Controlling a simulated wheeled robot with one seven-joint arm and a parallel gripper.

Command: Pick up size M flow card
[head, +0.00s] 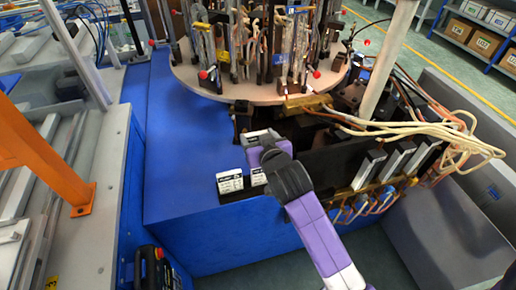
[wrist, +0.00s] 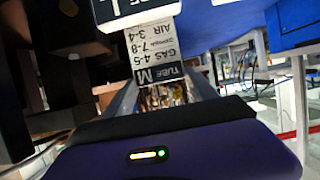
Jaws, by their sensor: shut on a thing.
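The size M flow card (wrist: 157,50) shows upside down in the wrist view, white with a dark band reading "TUBE M" and gas and air numbers. My gripper (wrist: 160,92) is shut on this card, with a finger at either side of its lower end. In the head view my purple and dark hand (head: 272,152) is over the front edge of the blue machine top, and its fingertips are hidden. I cannot tell whether the card is clear of its holder.
A card marked L (wrist: 135,12) is close by in the wrist view. A white card (head: 230,182) stands at the blue top's (head: 180,140) front edge. A round turntable (head: 225,92) with glass tubes is behind. Hoses (head: 470,140) and tilted meters (head: 370,168) are at right.

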